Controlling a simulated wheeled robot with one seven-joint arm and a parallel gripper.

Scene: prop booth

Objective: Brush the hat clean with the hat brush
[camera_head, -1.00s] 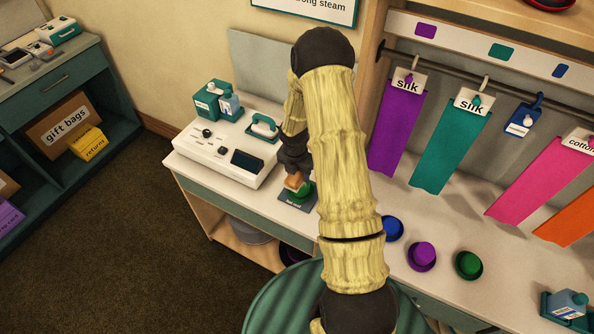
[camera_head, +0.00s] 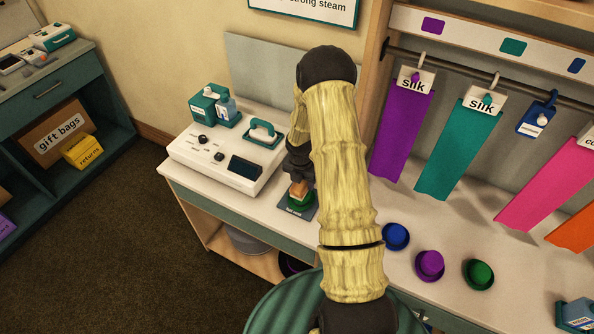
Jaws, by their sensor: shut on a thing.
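My gripper (camera_head: 298,176) is shut on a small tan brush (camera_head: 299,189), likely the hat brush. It holds the brush at a small green hat (camera_head: 300,203) on a dark grey mat (camera_head: 292,211) on the counter. The brush covers part of the hat, and I cannot tell whether its bristles touch it. My own arm hides the area just to the right. The fingertips are small and partly hidden.
A white console (camera_head: 225,160) with an iron-like tool (camera_head: 262,132) stands left of the mat. Cloth strips (camera_head: 402,125) hang from a rail behind. The counter's front edge is near the mat.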

